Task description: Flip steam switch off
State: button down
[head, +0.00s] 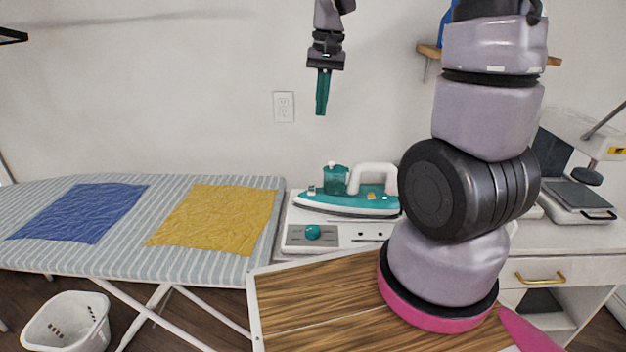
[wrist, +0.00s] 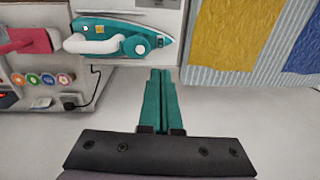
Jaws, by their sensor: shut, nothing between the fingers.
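A teal and white steam iron (head: 350,207) rests on a white base on the cabinet. The base front carries a grey panel (head: 296,236) with a round teal knob (head: 313,232) and small dark marks to its right. I cannot tell which of these is the steam switch. My gripper (head: 322,112) hangs fingers down, high above and behind the iron in front of the wall, touching nothing. Its teal fingers are together and empty. In the wrist view my gripper (wrist: 160,72) points toward the iron (wrist: 120,40), which lies beyond the fingertips and apart from them.
A striped ironing board (head: 130,255) with a blue cloth (head: 80,212) and a yellow cloth (head: 215,220) stands left. A wooden board (head: 320,295) lies in front. A white press (head: 585,135) stands right. A wall shelf (head: 428,52) is behind my arm. A basket (head: 65,325) is on the floor.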

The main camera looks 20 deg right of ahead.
jog(key=g, duration=0.2)
send_over(314, 189)
jog(key=w, duration=0.2)
notch_tip(314, 189, down, 6)
jog(key=f, duration=0.1)
jog(key=shift+w+d+r+h, duration=0.1)
jog(key=shift+d+r+h, duration=0.15)
jog(key=shift+h, duration=0.05)
jog(key=f, duration=0.4)
jog(key=s+f, duration=0.1)
jog(key=f, duration=0.4)
jog(key=s+f, duration=0.1)
jog(key=f, duration=0.3)
jog(key=shift+a+f, duration=0.3)
jog(key=shift+f, duration=0.05)
jog(key=shift+s+f, duration=0.1)
jog(key=shift+f, duration=0.2)
